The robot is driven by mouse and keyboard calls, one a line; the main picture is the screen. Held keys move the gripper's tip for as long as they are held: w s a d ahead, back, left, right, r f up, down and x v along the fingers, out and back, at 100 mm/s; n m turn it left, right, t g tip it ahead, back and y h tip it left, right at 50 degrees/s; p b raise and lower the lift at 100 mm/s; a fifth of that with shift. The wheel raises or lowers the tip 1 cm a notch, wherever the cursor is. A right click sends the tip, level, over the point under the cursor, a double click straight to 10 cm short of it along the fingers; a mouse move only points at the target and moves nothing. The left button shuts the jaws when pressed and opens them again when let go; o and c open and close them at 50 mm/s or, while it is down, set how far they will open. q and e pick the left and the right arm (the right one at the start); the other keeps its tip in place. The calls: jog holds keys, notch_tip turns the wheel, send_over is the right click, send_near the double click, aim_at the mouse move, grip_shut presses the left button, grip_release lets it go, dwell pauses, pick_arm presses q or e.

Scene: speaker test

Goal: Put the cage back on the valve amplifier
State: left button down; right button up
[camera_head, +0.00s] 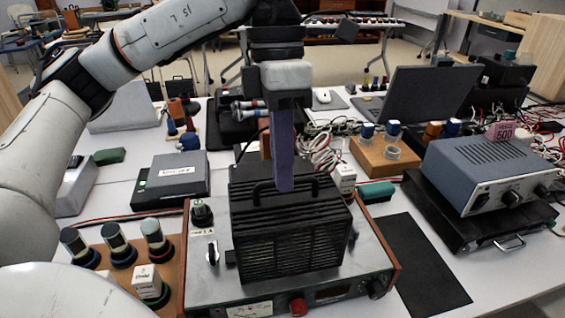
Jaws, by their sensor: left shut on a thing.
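The black slatted cage (300,240) with a bar handle on top is over the grey top plate of the valve amplifier (372,262), which has wooden side panels. The cage's lower edge is at or just above the plate; I cannot tell if it touches all round. My left gripper (283,184) comes straight down from above, with its purple fingers at the handle, shut on the cage. The fingers hide part of the cage top, and the cage hides the middle of the amplifier. My right gripper is not in view.
A wooden board with several valves (115,238) and a white box (148,282) stands left of the amplifier. A dark mat (412,262) lies to the right. A blue-grey unit (492,172) sits further right. A dark case (172,178) and a laptop (425,92) are behind.

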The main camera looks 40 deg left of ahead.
pick_arm(q)
jog(key=shift+f, duration=0.35)
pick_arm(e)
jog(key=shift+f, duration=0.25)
pick_arm(q)
jog(key=c, duration=1.8)
grip_release()
notch_tip(320, 180, up, 10)
jog(key=w+a+p, duration=0.1)
jog(key=p, duration=0.2)
jog(key=shift+w+a, duration=0.15)
jog(key=shift+a, duration=0.1)
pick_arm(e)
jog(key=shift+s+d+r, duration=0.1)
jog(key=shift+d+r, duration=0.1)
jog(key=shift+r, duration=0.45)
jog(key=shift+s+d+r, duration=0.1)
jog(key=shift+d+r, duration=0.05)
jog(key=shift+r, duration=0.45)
pick_arm(q)
jog(key=shift+r, duration=0.1)
